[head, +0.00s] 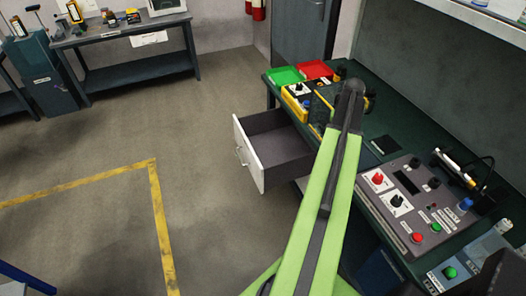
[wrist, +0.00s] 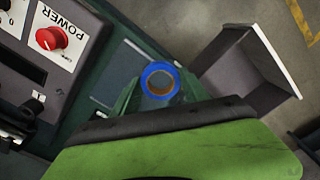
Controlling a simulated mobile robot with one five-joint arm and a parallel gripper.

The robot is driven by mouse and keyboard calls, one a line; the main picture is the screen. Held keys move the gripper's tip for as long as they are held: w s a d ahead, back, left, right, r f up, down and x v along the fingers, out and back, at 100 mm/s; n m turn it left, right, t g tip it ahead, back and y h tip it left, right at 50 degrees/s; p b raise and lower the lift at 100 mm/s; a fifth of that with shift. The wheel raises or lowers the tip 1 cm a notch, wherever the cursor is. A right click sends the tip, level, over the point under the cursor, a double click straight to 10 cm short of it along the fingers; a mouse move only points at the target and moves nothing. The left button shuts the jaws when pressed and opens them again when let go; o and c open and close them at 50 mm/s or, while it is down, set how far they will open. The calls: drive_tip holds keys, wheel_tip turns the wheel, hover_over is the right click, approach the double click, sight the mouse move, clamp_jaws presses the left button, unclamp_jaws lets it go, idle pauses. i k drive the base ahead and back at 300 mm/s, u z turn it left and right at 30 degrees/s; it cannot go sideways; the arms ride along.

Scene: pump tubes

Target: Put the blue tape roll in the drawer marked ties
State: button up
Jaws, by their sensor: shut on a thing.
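The blue tape roll (wrist: 148,74) is a blue ring with a tan core, seen in the wrist view. My gripper (wrist: 160,88) is shut on it, with a green finger on either side. In the head view my arm hides the gripper and the roll. An open drawer (head: 247,156) with a white front and a dark inside sticks out from the workbench, left of my arm; it looks empty. I cannot read any label on it. In the wrist view the drawer (wrist: 284,62) is to the right of the roll, apart from it.
The dark green workbench (head: 383,146) carries a grey control panel (head: 410,203) with knobs and buttons, and red (head: 315,69) and green (head: 285,76) trays at its far end. A second bench (head: 130,62) stands at the back left. The floor left of the drawer is clear.

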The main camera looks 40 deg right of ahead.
sight(267, 157)
drive_tip(key=u, duration=0.35)
drive_tip(key=i, duration=1.55)
drive_tip(key=z, duration=0.8)
drive_tip(key=i, duration=1.15)
drive_tip(key=z, duration=0.8)
